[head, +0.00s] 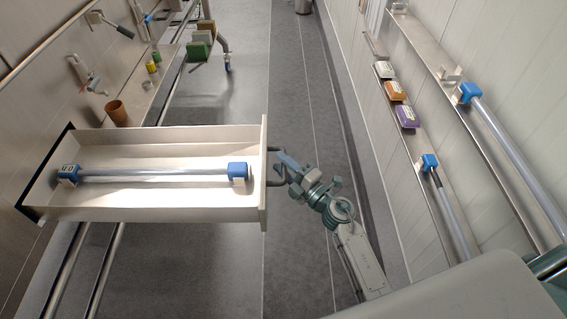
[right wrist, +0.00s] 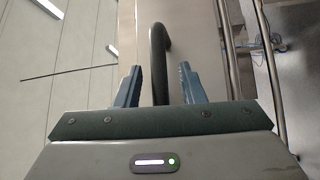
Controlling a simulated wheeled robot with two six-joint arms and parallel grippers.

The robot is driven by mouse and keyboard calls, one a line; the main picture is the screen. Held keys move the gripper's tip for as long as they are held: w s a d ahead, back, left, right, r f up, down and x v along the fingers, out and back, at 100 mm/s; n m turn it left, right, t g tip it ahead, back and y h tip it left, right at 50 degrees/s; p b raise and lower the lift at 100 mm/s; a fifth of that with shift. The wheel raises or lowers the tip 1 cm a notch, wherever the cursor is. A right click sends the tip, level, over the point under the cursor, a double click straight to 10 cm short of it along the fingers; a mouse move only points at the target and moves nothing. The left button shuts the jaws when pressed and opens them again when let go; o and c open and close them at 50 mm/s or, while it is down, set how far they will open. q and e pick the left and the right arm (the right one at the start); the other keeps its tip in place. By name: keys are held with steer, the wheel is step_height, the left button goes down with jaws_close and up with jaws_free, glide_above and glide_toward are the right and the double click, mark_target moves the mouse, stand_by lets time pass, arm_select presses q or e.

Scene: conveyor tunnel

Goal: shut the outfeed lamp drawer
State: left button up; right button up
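The white lamp drawer (head: 160,213) is pulled well out of the left wall in the head view. A lamp tube (head: 150,173) with blue end caps lies in it. The dark bar handle (head: 276,150) is on the drawer's right-hand front panel. My right gripper (head: 281,168) is at this handle. In the right wrist view, the handle (right wrist: 159,60) runs between the two blue-grey fingers of the right gripper (right wrist: 159,88), with a gap on each side. The fingers are apart. My left gripper does not show in either view.
A shelf on the right wall holds white, orange and purple blocks (head: 396,91). Long tubes with blue caps (head: 468,92) run along that wall. A brown pot (head: 116,112) stands beyond the drawer on the left. The grey floor aisle (head: 310,100) is clear.

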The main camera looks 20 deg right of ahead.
mark_target(265, 166)
jaws_close()
steer(key=a, duration=0.2)
steer(key=w+a+p, duration=0.1)
steer(key=a, duration=0.1)
steer(key=shift+w+a+p, duration=0.2)
steer(key=shift+a+p, duration=0.1)
steer(key=shift+a, duration=0.05)
steer(key=shift+d, duration=0.1)
jaws_free()
